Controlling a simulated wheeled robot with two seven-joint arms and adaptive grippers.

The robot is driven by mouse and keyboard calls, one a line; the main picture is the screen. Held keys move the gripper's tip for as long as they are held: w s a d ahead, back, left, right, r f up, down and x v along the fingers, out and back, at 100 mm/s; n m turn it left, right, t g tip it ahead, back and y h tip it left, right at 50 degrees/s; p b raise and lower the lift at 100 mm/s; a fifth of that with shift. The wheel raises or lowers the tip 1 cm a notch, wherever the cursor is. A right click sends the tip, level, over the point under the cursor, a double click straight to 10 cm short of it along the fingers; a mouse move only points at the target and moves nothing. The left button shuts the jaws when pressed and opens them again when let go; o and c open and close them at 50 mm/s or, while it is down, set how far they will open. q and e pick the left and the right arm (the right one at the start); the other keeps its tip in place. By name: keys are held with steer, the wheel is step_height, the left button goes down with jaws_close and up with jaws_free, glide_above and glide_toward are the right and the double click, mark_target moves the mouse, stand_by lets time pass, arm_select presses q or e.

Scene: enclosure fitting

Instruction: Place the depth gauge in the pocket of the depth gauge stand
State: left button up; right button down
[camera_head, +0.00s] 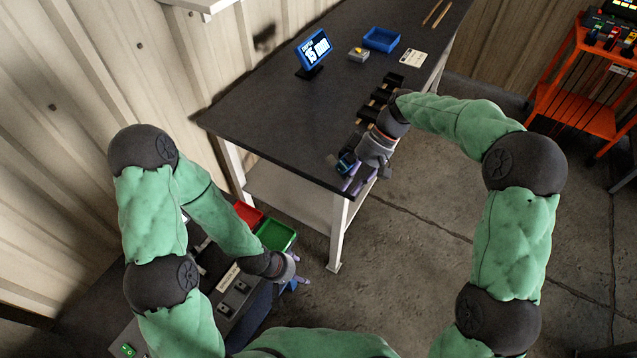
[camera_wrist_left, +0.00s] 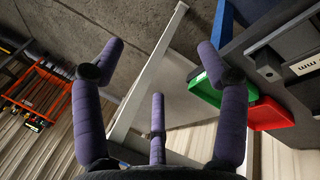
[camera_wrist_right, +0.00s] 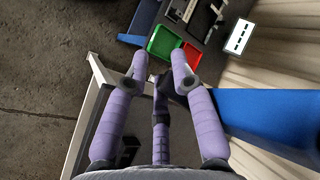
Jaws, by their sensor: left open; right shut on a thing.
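My right gripper (camera_head: 357,184) is at the near end of the dark workbench, fingers pointing back toward me. In the right wrist view, its purple fingers (camera_wrist_right: 160,70) are closed round a small dark piece (camera_wrist_right: 161,86), probably the depth gauge, mostly hidden by them. A small blue and black item (camera_head: 346,161) shows just left of this gripper; I cannot tell whether it is the stand or part of the held piece. I cannot identify the stand's pocket. My left gripper (camera_head: 297,284) is open and empty beside the lower bench; its spread fingers show in the left wrist view (camera_wrist_left: 158,72).
Black holders (camera_head: 380,96) line the workbench's (camera_head: 270,110) right side. Farther back are a display (camera_head: 313,50), a grey-yellow block (camera_head: 358,54), a blue tray (camera_head: 381,39) and a white card (camera_head: 413,58). Red (camera_head: 248,214) and green (camera_head: 276,234) bins are by the lower bench.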

arm_select(q)
steer(key=w+r+n+t, duration=0.3)
steer(key=w+r+n, duration=0.2)
steer(key=r, duration=0.4)
steer(key=n+t+h, duration=0.4)
steer(key=n+t, duration=0.3)
steer(key=n, duration=0.6)
glide_toward(342, 165)
steer(key=shift+g, duration=0.3)
steer(key=shift+r+x, duration=0.15)
steer(key=shift+x, duration=2.35)
steer(key=shift+r+x, duration=0.2)
steer(key=shift+x, duration=2.25)
steer(key=shift+w, duration=0.1)
